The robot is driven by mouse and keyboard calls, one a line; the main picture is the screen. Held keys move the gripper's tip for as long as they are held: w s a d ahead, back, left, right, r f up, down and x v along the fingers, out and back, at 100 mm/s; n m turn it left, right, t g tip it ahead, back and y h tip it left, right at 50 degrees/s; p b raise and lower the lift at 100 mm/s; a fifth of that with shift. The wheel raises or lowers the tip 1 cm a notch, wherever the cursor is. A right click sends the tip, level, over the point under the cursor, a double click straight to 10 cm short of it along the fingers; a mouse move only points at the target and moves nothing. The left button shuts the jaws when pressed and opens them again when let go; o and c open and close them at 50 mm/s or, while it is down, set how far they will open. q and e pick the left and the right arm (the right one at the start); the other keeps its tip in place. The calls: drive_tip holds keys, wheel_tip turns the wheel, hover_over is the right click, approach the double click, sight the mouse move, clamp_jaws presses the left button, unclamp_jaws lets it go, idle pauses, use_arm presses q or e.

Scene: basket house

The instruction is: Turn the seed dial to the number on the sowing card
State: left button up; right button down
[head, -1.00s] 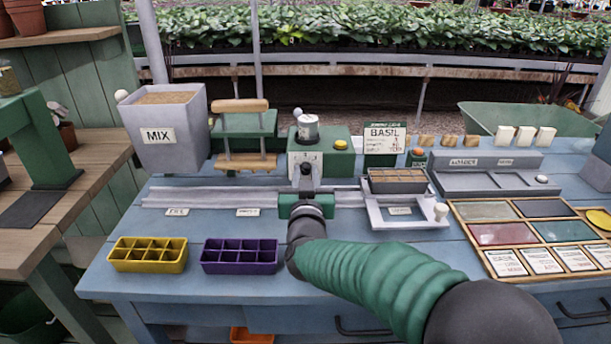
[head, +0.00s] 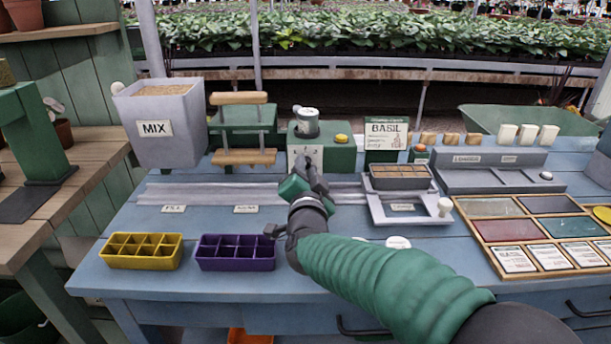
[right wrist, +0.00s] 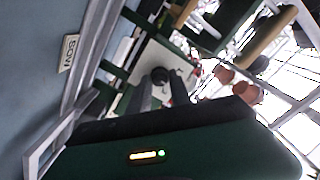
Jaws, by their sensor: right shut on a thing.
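The seed dial is a dark knob (right wrist: 161,75) on a pale plate (head: 304,154) on the front of the green seeder box (head: 341,157). My right gripper (head: 310,172) reaches it from the front. In the right wrist view its two fingers (right wrist: 160,88) are shut on the dial, and the gripper looks rolled to one side. The gripper hides much of the dial, and its numbers are too small to read. The sowing card (head: 386,134) stands right of the seeder and reads BASIL; its smaller lines are unreadable. My left gripper is not in view.
A grey MIX bin (head: 163,122) and a green stand with wooden bars (head: 243,157) are at left. A yellow tray (head: 142,264) and a purple tray (head: 235,264) lie in front. A grey rail (head: 220,195) crosses the bench. A sectioned case (head: 500,231) is at right.

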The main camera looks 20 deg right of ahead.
drive_tip(key=shift+f+m+b, duration=0.2)
drive_tip(key=shift+m+b, duration=1.2)
drive_tip(key=shift+m, duration=0.9)
drive_tip(key=shift+f+m+b, duration=0.15)
drive_tip(key=shift+m+b, duration=1.25)
drive_tip(key=shift+m, duration=0.9)
drive_tip(key=c, duration=1.2)
unclamp_jaws()
drive_tip(key=shift+d, duration=0.1)
drive_tip(key=shift+r, duration=0.1)
